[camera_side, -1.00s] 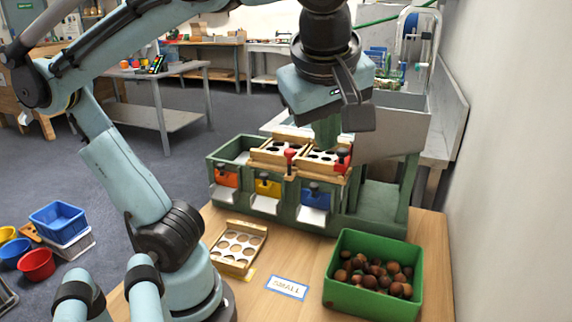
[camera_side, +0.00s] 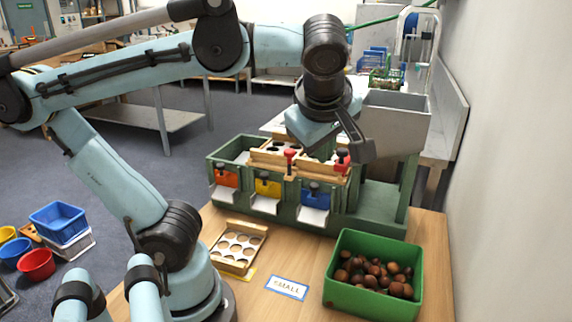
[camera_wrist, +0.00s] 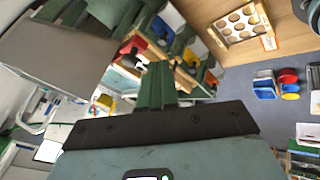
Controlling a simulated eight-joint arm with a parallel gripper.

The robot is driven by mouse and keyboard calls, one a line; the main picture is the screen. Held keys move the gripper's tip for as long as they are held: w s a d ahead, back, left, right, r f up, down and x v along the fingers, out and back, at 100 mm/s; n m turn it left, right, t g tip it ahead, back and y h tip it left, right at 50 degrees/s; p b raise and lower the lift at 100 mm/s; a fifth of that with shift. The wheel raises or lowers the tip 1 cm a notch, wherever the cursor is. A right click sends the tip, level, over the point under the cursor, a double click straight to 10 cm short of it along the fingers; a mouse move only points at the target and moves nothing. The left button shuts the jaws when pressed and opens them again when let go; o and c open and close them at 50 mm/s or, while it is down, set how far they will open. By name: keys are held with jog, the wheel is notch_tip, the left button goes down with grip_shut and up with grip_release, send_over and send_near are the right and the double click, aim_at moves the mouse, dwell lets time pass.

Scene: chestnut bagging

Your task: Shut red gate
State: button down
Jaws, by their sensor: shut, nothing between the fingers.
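The red gate (camera_side: 342,162) is a small red plate with a dark knob, at the upper right of the green sorter (camera_side: 385,205), by the grey hopper. It also shows in the wrist view (camera_wrist: 132,46). I cannot tell how far open it is. My gripper (camera_wrist: 156,66) is shut and empty, its green fingers pressed together. It is low over the sorter's top, close beside the red gate; I cannot tell whether they touch. In the side view the fingertips are mostly hidden behind the sorter's parts and my gripper's body.
The sorter's front has orange (camera_side: 225,179), yellow (camera_side: 267,187) and blue (camera_side: 315,193) gates over chutes. A red knob (camera_side: 290,155) stands on the wooden trays. A green crate of chestnuts (camera_side: 345,298), a holed tray (camera_side: 232,266) and a SMALL card (camera_side: 287,287) are in front.

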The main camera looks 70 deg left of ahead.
jog(key=shift+w+a+f, duration=0.15)
jog(key=shift+w+a, duration=0.05)
jog(key=shift+w, duration=0.45)
jog(key=shift+w+a+f, duration=0.1)
jog(key=shift+w+a, duration=0.1)
jog(key=shift+w, duration=0.45)
jog(key=shift+w+a, duration=2.1)
